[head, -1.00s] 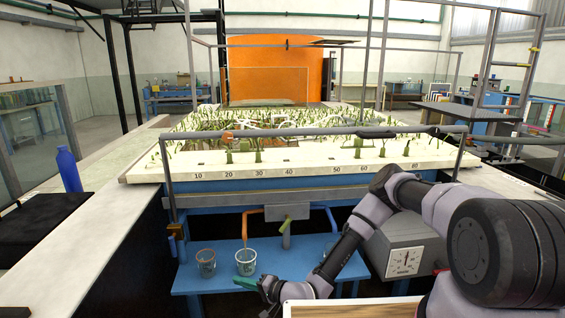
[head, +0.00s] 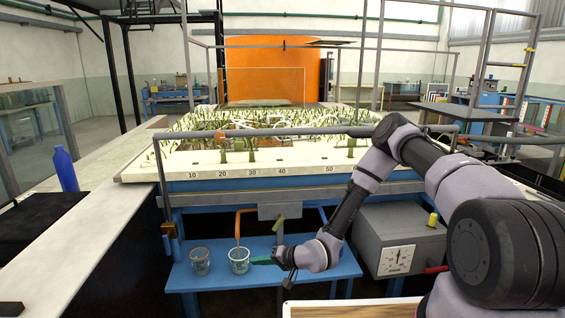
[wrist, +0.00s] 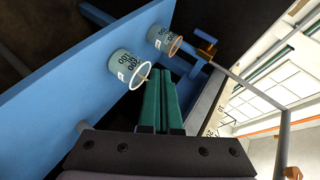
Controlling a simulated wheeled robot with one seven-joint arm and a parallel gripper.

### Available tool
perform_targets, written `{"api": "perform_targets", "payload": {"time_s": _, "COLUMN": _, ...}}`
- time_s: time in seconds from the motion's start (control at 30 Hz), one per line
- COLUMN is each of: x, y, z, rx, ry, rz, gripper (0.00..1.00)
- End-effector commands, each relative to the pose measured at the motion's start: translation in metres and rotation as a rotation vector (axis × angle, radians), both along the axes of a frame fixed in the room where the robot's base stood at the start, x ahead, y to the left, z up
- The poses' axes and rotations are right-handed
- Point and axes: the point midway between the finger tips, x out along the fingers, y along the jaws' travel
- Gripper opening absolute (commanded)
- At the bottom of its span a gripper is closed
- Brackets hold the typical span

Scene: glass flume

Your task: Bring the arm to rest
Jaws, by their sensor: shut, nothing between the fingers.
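My gripper (head: 262,261) is low over the blue shelf (head: 330,268) at the front of the flume, its green fingers pointing left. The fingers (wrist: 159,102) are shut with nothing between them. In the head view their tips are close to the right side of a clear cup with a white rim (head: 239,262); I cannot tell whether they touch. In the wrist view this cup (wrist: 128,70) is just left of the fingers. My arm is bent and comes in from the right of the head view.
A second cup with a brownish rim (head: 200,262) stands further left on the shelf. An orange pipe (head: 237,226) and a green-handled valve (head: 279,228) are above the shelf. A grey box with a dial (head: 398,245) is to the right. A blue bottle (head: 65,170) stands on the left ledge.

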Motion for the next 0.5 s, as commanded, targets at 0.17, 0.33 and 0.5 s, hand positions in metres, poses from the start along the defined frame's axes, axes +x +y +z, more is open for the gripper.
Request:
{"api": "perform_targets", "payload": {"time_s": 0.17, "x": 0.04, "y": -0.042, "z": 0.04, "rx": -0.198, "ry": -0.053, "rz": 0.034, "gripper": 0.0}}
{"api": "perform_targets", "payload": {"time_s": 0.33, "x": 0.071, "y": -0.092, "z": 0.089, "rx": -0.394, "ry": -0.085, "rz": 0.034, "gripper": 0.0}}
{"api": "perform_targets", "payload": {"time_s": 0.5, "x": 0.09, "y": -0.143, "z": 0.151, "rx": -0.569, "ry": -0.104, "rz": 0.001, "gripper": 0.0}}
